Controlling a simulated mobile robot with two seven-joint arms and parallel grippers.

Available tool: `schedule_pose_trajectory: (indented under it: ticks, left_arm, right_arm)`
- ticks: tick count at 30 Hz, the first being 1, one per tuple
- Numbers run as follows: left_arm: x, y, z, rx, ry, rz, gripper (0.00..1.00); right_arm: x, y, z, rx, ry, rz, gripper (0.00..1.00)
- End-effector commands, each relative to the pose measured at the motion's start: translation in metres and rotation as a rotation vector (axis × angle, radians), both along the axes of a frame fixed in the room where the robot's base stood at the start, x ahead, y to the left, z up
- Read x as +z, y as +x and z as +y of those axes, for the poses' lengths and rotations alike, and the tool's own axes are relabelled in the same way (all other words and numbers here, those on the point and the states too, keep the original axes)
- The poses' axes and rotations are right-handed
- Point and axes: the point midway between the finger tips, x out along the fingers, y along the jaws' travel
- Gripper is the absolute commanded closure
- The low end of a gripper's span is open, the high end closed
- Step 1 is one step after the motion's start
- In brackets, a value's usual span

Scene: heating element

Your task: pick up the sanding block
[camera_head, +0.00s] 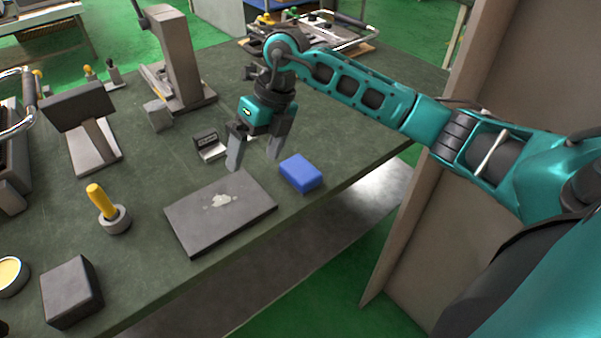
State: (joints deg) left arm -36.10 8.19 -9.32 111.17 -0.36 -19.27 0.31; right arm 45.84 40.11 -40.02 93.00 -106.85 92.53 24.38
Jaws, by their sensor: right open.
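A blue block (301,173), which looks like the sanding block, lies flat near the right front edge of the green-grey table (330,130). My right gripper (253,162) points down above the table, just left of and behind the blue block. Its two fingers are spread with nothing between them, and it does not touch the block. My left gripper is not in view.
A dark flat plate (221,212) with a pale smear lies left of the blue block. A small black-and-white item (208,145) sits behind it. A yellow-handled tool (107,208) and a dark box (71,292) stand at left. A tall grey stand (176,58) rises behind.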

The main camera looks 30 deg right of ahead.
Motion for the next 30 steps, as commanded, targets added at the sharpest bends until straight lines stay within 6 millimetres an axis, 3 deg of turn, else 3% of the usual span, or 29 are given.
schedule_pose_trajectory:
  ticks: [1, 3, 8, 11, 18, 30]
  left_arm:
    - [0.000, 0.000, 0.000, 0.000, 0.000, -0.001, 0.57]
    - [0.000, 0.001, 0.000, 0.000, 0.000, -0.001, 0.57]
    - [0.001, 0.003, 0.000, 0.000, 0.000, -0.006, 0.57]
    - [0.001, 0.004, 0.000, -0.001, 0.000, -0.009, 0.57]
    - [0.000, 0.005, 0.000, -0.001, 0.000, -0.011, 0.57]
    - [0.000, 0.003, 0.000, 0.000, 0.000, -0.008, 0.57]
  right_arm:
    - [0.006, 0.005, -0.026, -0.028, -0.105, 0.011, 0.06]
    - [0.013, 0.007, -0.055, -0.065, -0.218, 0.034, 0.06]
    - [0.021, 0.006, -0.088, -0.118, -0.351, 0.067, 0.06]
    - [0.011, 0.006, -0.093, -0.125, -0.369, 0.074, 0.06]
    - [-0.034, 0.005, -0.092, -0.122, -0.364, 0.074, 0.06]
    - [-0.076, 0.002, -0.097, -0.123, -0.362, 0.075, 0.06]
